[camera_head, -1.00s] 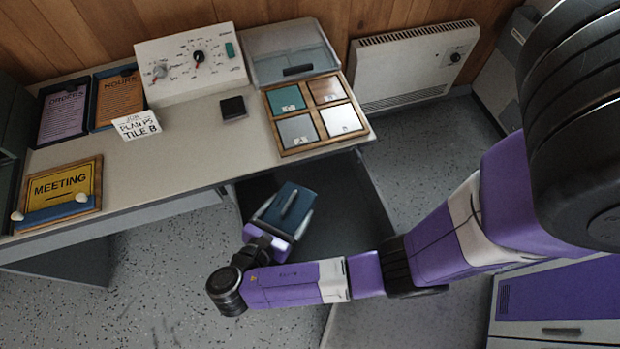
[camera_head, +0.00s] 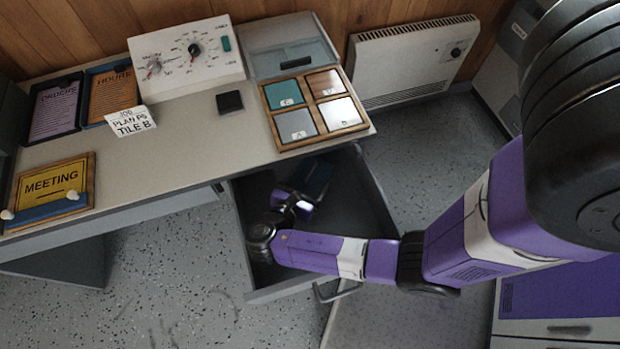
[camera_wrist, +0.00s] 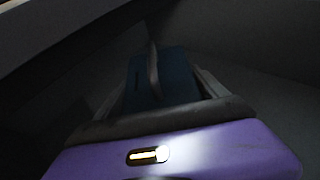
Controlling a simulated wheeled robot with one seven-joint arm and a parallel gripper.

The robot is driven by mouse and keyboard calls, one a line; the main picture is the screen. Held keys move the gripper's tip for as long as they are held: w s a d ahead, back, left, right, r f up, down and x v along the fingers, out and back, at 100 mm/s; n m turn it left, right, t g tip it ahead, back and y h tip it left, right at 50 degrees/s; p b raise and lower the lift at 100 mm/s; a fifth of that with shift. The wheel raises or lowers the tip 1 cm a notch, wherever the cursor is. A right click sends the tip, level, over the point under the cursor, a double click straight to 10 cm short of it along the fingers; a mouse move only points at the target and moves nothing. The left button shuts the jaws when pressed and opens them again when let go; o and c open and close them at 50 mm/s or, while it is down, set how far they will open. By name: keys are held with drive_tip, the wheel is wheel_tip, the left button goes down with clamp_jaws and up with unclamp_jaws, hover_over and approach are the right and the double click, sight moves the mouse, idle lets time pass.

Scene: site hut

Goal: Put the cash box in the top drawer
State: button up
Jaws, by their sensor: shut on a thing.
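The cash box (camera_head: 316,176) is a dark blue box with a handle on its lid. It is inside the open top drawer (camera_head: 362,205), toward the back, partly under the desk edge and in shadow. My gripper (camera_head: 303,192) reaches down into the drawer and is shut on the cash box. In the wrist view the box (camera_wrist: 178,78) sits ahead of the gripper (camera_wrist: 165,100) with its raised handle showing between the fingers. Dark drawer walls surround it. I cannot tell whether the box touches the drawer floor.
The desk (camera_head: 200,140) bears a dial panel (camera_head: 187,62), a tile tray (camera_head: 268,113), a small black block (camera_head: 230,101), a card (camera_head: 130,121) and the meeting sign (camera_head: 52,187). A heater (camera_head: 412,62) hangs on the wall.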

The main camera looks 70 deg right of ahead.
idle(0.3)
drive_tip(key=o, duration=2)
drive_tip(key=shift+f, duration=0.1)
drive_tip(key=v, duration=1.2)
